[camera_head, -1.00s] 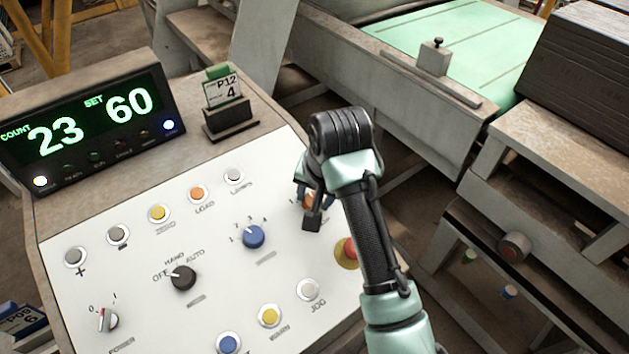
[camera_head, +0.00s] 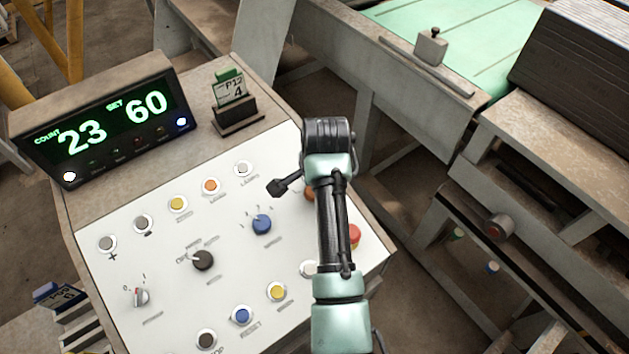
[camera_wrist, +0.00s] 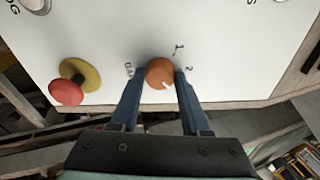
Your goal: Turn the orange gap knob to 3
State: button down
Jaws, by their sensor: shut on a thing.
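The orange gap knob (camera_wrist: 159,72) is round with a white pointer mark on its near lower-right edge in the wrist view. My gripper (camera_wrist: 161,78) has its two blue fingers on either side of the knob and is shut on it. Dark printed marks stand around the knob, a few of them small and partly hidden by the fingers, so I cannot read which number the pointer meets. In the head view only a sliver of the orange knob (camera_head: 309,194) shows beside my wrist, and the fingertips are hidden.
A red mushroom button (camera_wrist: 66,91) with a yellow collar stands close to the left in the wrist view. A blue knob (camera_head: 261,224), a black knob (camera_head: 203,260) and several push buttons cover the white panel (camera_head: 160,240). A lit count display (camera_head: 95,135) stands behind.

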jog(key=shift+d+m, duration=0.1)
jog(key=shift+m, duration=0.2)
jog(key=shift+c, duration=2)
grip_release()
jog(key=a+v, duration=0.1)
jog(key=v, duration=1.2)
jog(key=shift+d, duration=0.4)
